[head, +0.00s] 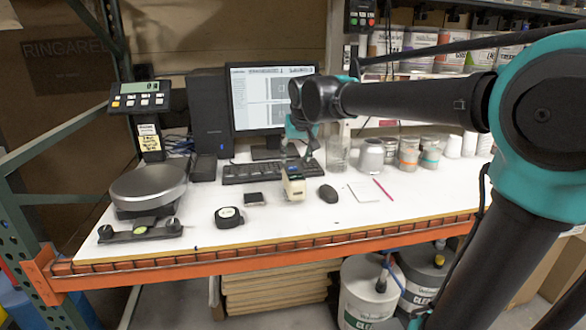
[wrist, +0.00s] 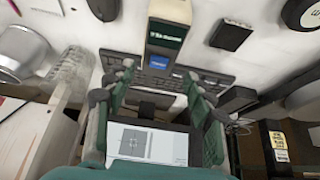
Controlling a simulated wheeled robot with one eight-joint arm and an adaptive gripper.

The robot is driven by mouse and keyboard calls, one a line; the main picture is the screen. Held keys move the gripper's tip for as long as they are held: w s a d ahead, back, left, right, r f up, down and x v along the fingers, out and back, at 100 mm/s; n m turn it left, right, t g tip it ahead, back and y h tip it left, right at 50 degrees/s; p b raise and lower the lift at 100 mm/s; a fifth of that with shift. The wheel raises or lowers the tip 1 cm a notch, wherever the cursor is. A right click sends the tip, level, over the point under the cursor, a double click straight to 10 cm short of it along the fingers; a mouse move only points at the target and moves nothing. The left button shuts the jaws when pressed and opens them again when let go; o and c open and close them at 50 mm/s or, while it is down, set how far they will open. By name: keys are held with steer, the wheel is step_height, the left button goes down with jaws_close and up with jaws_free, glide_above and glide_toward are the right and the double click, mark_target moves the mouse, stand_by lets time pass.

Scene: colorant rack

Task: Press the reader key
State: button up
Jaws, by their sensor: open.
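The reader (head: 293,187) is a small cream block with a dark top, standing on the white bench in front of the keyboard. In the wrist view, the reader (wrist: 168,38) shows a green display and a blue key (wrist: 160,56) on its top. My gripper (head: 304,150) is above and slightly behind the reader in the head view, pointing down. In the wrist view, my gripper (wrist: 160,78) has its two fingers spread apart with nothing between them, and the reader is just beyond the fingertips. I see no contact with the key.
A keyboard (head: 260,171) and monitor (head: 268,95) stand behind the reader. A mouse (head: 328,193) is to its right; a black square block (head: 254,199) and a tape measure (head: 229,217) are to its left. A scale (head: 148,187) is at far left.

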jaws_close()
stand_by(1.4)
